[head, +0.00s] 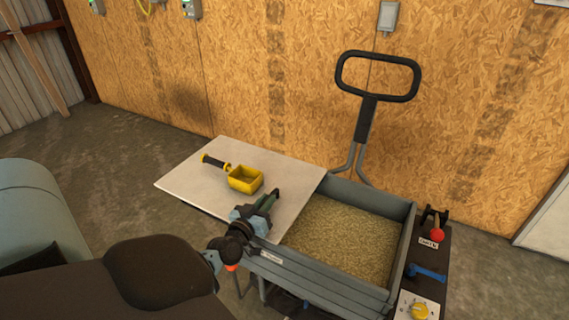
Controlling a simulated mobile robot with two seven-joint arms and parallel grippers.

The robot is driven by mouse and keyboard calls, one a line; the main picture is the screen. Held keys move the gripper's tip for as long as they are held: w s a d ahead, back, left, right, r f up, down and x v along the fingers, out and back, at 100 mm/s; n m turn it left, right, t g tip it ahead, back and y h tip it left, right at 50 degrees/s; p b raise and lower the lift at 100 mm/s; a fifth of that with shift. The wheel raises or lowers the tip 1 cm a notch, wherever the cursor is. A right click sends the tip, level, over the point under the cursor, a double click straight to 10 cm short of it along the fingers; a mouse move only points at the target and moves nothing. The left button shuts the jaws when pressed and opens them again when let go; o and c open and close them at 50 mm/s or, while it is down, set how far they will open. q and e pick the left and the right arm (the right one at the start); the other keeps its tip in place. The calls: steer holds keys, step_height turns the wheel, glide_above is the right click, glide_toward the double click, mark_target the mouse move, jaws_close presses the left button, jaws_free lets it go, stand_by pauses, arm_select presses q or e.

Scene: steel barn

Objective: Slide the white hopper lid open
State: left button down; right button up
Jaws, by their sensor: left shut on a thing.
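The white hopper lid (205,172) lies to the left over the hopper (337,288) and sticks out past its left side. The right part of the hopper is uncovered and shows pale brown grain (345,238). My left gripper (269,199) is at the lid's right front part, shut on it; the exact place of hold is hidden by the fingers. My right gripper is not in view.
A yellow scoop (244,180) with a black and yellow handle lies on the lid. A black push handle (377,57) rises behind the hopper. A control panel with a red-knobbed lever (437,235), blue lever (428,273) and yellow knob (420,311) is at right. A wooden wall stands behind.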

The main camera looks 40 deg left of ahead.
arm_select(q)
steer(key=shift+s+a+r, duration=0.1)
steer(key=shift+s+a, duration=0.05)
steer(key=shift+a, duration=0.55)
steer(key=shift+s+a, duration=0.15)
steer(key=shift+a, duration=0.5)
steer(key=c, duration=1.5)
jaws_free()
steer(key=shift+o, duration=0.2)
steer(key=shift+s+d, duration=0.1)
steer(key=v, duration=0.7)
steer(key=shift+s, duration=0.2)
steer(key=shift+s+d, duration=0.1)
steer(key=shift+s, duration=0.05)
